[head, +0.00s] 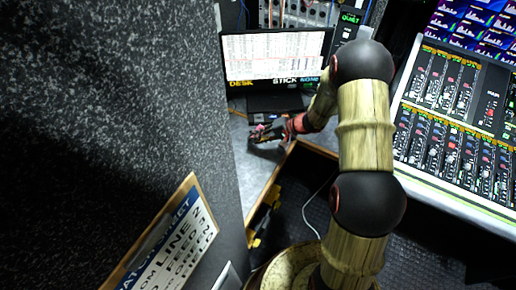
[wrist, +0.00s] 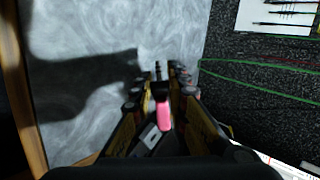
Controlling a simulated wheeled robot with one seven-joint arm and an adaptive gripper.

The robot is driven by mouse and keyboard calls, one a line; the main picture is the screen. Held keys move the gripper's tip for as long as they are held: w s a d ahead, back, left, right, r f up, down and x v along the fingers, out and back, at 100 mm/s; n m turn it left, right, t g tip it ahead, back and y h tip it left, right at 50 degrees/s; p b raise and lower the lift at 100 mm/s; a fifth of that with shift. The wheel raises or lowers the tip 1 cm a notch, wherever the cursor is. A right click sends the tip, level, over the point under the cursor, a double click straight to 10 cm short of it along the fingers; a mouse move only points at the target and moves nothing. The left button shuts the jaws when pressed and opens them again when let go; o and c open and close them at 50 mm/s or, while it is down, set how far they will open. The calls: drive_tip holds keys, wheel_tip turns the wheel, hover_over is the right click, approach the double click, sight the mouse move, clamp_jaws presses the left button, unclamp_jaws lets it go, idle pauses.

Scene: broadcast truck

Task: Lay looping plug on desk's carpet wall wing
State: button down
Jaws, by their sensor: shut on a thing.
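In the head view the plug is too small to make out clearly between the fingers. The gripper is over the desk's mottled grey top (head: 256,172), in front of the monitor. In the wrist view the grey top (wrist: 90,35) fills the left and middle, with a dark shadow on it. The speckled carpet wall (wrist: 260,105) is on the right. I cannot tell the plug's height above the desk.
A monitor (head: 275,58) stands at the back of the desk. A wooden edge (head: 272,185) borders the desk beside a dark recess with a pale cable. A mixing console (head: 455,140) is on the right. Green cables (wrist: 250,65) and a paper sheet (wrist: 275,14) are on the carpet wall.

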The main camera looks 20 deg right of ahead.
drive_tip(key=shift+f+b, duration=1.6)
drive_tip(key=shift+f, duration=0.55)
drive_tip(key=c, duration=1.9)
unclamp_jaws()
drive_tip(key=shift+p+v, duration=0.95)
drive_tip(key=shift+v, duration=3.05)
drive_tip(key=r+p, duration=0.1)
drive_tip(key=r, duration=0.1)
drive_tip(key=s+d+r+p, duration=0.1)
drive_tip(key=r, duration=0.2)
drive_tip(key=d+r+p, duration=0.1)
drive_tip(key=r, duration=0.2)
drive_tip(key=shift+s+p, duration=0.15)
drive_tip(key=shift+p, duration=0.2)
